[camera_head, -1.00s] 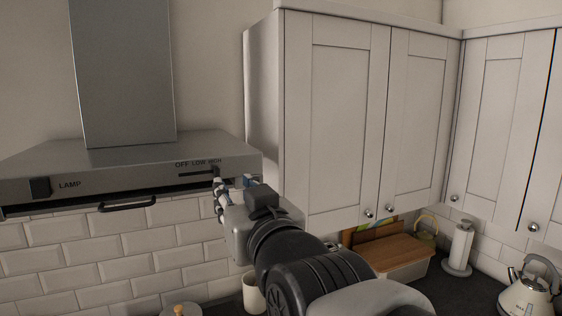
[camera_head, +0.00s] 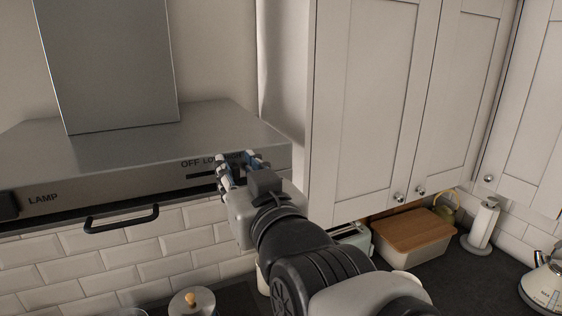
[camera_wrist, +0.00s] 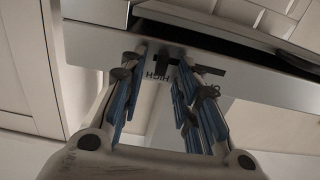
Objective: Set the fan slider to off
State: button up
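The grey cooker hood (camera_head: 110,190) has a front panel with the printed words OFF, LOW and HIGH above a dark slot (camera_head: 200,176). My gripper (camera_head: 238,160) is raised at the right end of this panel and covers the HIGH end in the head view. In the wrist view the panel appears upside down. There the dark fan slider knob (camera_wrist: 162,60) is at the HIGH end, and the slot (camera_wrist: 208,69) runs right toward OFF. My gripper (camera_wrist: 160,62) is open, its blue-padded fingers either side of the knob. Contact cannot be told.
A dark rail handle (camera_head: 122,220) hangs under the hood's front edge. A white wall cupboard (camera_head: 370,100) stands close to the right of my gripper. Below are a lidded pot (camera_head: 190,303), a wooden-lidded bin (camera_head: 412,235) and a kettle (camera_head: 545,285) on the worktop.

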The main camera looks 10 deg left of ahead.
jog(key=shift+s, duration=0.15)
jog(key=shift+c, duration=0.4)
grip_shut()
